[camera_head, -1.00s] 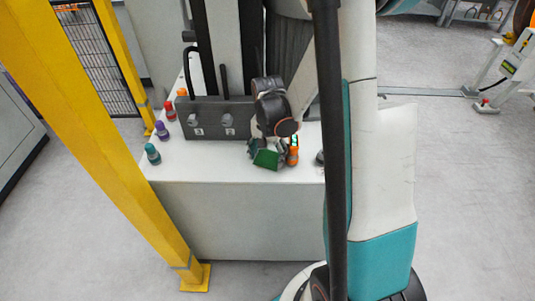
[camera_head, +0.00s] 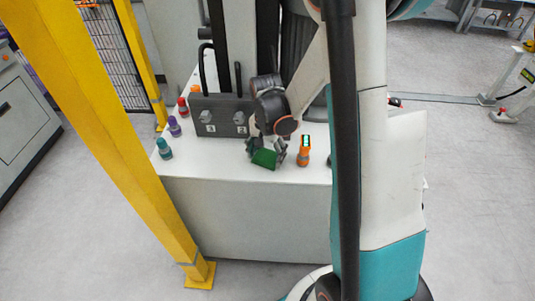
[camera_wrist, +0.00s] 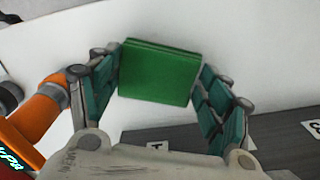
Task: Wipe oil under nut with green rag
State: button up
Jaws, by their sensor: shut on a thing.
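The green rag (camera_head: 264,159) is a folded, block-like pad held in my gripper (camera_head: 266,148) above the front part of the white table. In the wrist view the rag (camera_wrist: 160,75) sits between the two teal-padded fingers of my gripper (camera_wrist: 159,62), which are shut on it. I cannot tell whether the rag touches the table. Two grey nut-like fittings, one on the left (camera_head: 207,116) and one on the right (camera_head: 240,118), sit on a dark numbered panel behind and left of my gripper. No oil can be made out.
An orange device with a green display (camera_head: 305,150) stands close right of my gripper. Teal (camera_head: 164,148), purple (camera_head: 174,126) and red (camera_head: 183,108) bottles line the table's left side. A yellow post (camera_head: 120,150) rises at left. The white table's (camera_head: 205,163) front left is bare.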

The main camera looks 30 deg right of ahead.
jog(key=shift+s+d, duration=0.6)
jog(key=shift+d, duration=0.25)
jog(key=shift+s+d, duration=0.55)
jog(key=shift+d, duration=0.3)
jog(key=shift+r, duration=0.1)
jog(key=shift+r+p, duration=1.85)
jog(key=shift+r, duration=1.15)
notch_tip(320, 180, up, 3)
jog(key=shift+p, duration=1)
jog(key=shift+a, duration=0.1)
